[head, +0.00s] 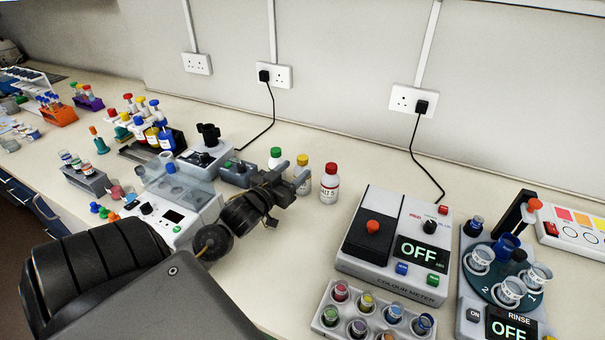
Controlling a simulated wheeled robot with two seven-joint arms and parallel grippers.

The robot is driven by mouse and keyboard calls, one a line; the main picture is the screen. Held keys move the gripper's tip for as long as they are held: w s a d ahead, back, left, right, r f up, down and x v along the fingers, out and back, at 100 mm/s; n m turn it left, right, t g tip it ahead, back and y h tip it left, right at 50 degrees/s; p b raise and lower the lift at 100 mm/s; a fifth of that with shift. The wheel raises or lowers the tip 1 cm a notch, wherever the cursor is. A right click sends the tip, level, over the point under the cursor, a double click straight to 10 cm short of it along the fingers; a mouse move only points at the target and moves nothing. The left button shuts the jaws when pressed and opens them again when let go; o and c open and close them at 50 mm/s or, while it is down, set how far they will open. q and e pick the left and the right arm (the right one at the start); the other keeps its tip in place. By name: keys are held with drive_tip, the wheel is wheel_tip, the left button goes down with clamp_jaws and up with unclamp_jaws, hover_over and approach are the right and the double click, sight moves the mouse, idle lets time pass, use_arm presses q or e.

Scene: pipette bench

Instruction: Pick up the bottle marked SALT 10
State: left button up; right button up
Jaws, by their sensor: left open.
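Three small white bottles stand in a group on the bench behind my left gripper (292,177). The red-capped bottle (329,184) is on the right, and its label appears to read SALT 5. The yellow-capped bottle (303,161) is in the middle, partly hidden behind the gripper. The green-capped bottle (275,155) is on the left, its lower part hidden. I cannot read the labels of the yellow-capped and green-capped bottles. My left gripper is open and empty, its fingers just in front of these two bottles. My right gripper is not in view.
A colour meter (356,268) reading OFF stands right of the bottles, with a vial rack (322,319) in front. A rinse device (470,318) is farther right. A balance-like instrument (150,225) and several racks fill the left. Bare bench lies behind the bottles.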

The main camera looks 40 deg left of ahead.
sight(299, 164)
use_arm(q)
drive_tip(key=w, duration=0.2)
drive_tip(key=w+a+p, duration=0.1)
drive_tip(key=w, duration=0.2)
drive_tip(key=shift+r+p, duration=0.2)
drive_tip(key=shift+p, duration=0.1)
drive_tip(key=shift+c, duration=0.3)
clamp_jaws()
